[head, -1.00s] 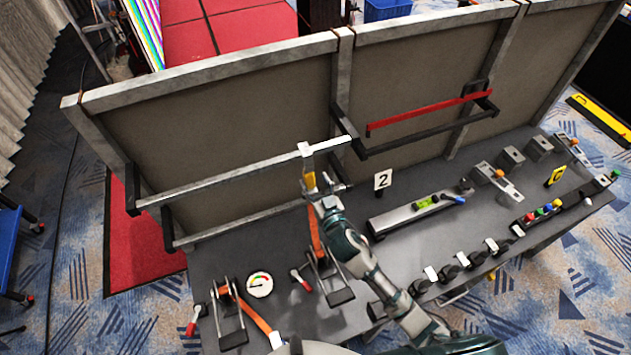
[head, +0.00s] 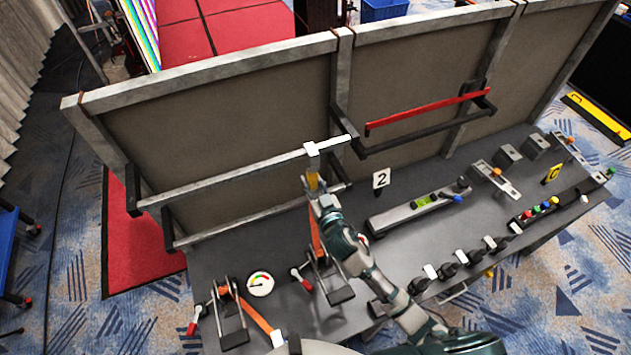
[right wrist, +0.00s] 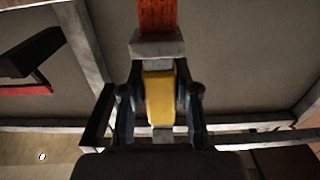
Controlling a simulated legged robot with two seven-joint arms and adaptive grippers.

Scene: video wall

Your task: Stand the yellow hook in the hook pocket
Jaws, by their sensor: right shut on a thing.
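My right gripper (head: 314,187) is shut on a yellow piece (head: 312,180), which I take to be the yellow hook. In the right wrist view the yellow piece (right wrist: 160,97) sits between the fingers (right wrist: 161,105), with a grey block and an orange strap (right wrist: 157,14) at one end. In the head view a pale end (head: 311,149) rises above it and overlaps the metal rail (head: 240,177). I cannot tell whether it touches the rail. The strap runs down from the gripper towards a ratchet (head: 325,275). I cannot identify the hook pocket. My left gripper is out of view.
Behind the gripper stands a large framed panel (head: 220,125) with a red bar (head: 425,112) on its right part. The dark table (head: 285,325) carries a gauge (head: 260,284), a sign marked 2 (head: 381,180), a long grey tool (head: 415,207) and several clamps.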

